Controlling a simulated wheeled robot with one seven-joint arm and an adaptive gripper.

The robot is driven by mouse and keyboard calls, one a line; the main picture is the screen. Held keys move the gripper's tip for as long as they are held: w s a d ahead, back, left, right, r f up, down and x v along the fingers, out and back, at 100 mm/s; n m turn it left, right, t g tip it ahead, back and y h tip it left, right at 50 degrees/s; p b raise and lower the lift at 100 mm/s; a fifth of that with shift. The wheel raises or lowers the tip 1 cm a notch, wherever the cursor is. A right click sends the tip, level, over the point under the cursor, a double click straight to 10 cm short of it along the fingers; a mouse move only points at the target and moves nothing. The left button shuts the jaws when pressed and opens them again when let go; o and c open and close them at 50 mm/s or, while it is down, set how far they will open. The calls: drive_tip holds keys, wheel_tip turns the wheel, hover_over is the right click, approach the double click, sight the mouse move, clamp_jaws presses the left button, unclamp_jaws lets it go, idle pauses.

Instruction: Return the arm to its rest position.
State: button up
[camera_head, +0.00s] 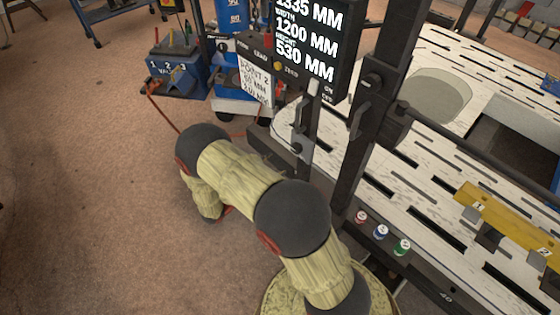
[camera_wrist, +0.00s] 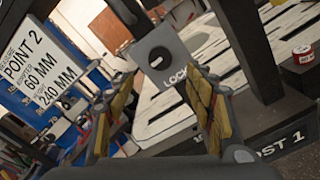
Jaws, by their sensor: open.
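My arm (camera_head: 240,175) shows in the head view in pale yellow sleeves with dark grey joints. It reaches up from the bottom edge and bends down at the left, beside the bench's corner. My gripper is hidden in the head view. In the wrist view my gripper (camera_wrist: 157,110) is open, its two yellow-padded fingers apart with nothing held between them. A grey block marked LOCK (camera_wrist: 160,58) on a dark post shows beyond the gap between the fingers. I cannot tell whether the fingers touch anything.
The bench (camera_head: 440,185) with a slotted white top and dark posts (camera_head: 375,110) stands at the right. Three small coloured-capped cans (camera_head: 381,233) sit on its near edge. A display (camera_head: 305,40) and sign (camera_head: 256,84) stand beyond my arm. The floor (camera_head: 90,190) at left is clear.

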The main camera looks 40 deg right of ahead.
drive_tip(key=shift+a, duration=0.3)
idle(0.4)
drive_tip(key=s+f+g+y, duration=0.2)
drive_tip(key=s+f+g, duration=0.15)
drive_tip(key=s, duration=0.45)
drive_tip(key=s+a+r+m+g+y, duration=0.3)
drive_tip(key=s+a+r+m+y, duration=0.1)
drive_tip(key=s+a+y, duration=0.15)
drive_tip(key=s+a+r+m+t+y, duration=0.2)
drive_tip(key=a+r+t+y, duration=0.1)
drive_tip(key=r, duration=0.8)
drive_tip(key=s+a+r+m+t+y+p, duration=0.1)
drive_tip(key=a+r, duration=0.5)
drive_tip(key=r, duration=0.6)
drive_tip(key=s+a+r+m+t+y+p, duration=0.1)
drive_tip(key=s+a+r+m+t+y, duration=0.2)
drive_tip(key=r, duration=0.8)
drive_tip(key=a+m+t+y, duration=0.2)
drive_tip(key=t+y, duration=0.1)
drive_tip(key=t, duration=0.1)
drive_tip(key=shift+s+r, duration=0.35)
drive_tip(key=shift+s, duration=0.05)
drive_tip(key=shift+y, duration=0.25)
